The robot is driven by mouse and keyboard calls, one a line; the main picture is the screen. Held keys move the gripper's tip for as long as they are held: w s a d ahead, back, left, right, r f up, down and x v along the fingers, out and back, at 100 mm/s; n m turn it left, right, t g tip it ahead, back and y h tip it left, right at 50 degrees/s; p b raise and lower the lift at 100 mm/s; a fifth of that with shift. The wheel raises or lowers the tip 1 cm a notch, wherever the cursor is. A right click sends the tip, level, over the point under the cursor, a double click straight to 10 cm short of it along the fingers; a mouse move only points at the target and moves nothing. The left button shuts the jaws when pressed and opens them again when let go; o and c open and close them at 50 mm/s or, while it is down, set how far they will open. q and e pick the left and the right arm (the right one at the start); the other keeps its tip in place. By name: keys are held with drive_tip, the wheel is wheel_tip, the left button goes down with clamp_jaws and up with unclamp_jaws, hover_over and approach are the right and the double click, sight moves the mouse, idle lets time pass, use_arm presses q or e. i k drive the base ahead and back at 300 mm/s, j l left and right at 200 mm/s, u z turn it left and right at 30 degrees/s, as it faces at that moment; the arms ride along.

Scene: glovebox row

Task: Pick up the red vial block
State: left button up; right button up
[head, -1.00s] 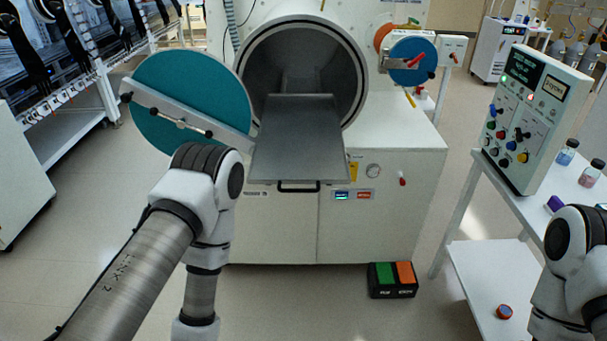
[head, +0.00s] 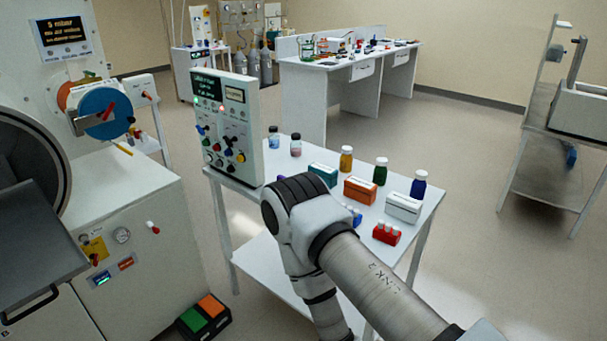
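The red vial block (head: 386,235) sits on the white side table (head: 428,205) near its front edge, with several small white-capped vials in it. My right arm reaches in from the lower right, and its links pass just left of the block. My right gripper is not visible; the arm runs down out of the bottom of the picture. My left arm and gripper are out of view. A blue vial block (head: 353,215) stands left of the red one, partly hidden behind my arm.
The table also holds an orange box (head: 360,190), a white box (head: 403,207), a teal box (head: 322,174) and several bottles. A control panel (head: 226,128) stands at its left end. The glovebox cabinet (head: 140,235) and a foot pedal (head: 203,315) are at left.

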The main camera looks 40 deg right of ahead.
sight(383, 233)
drive_tip(key=z, duration=1.65)
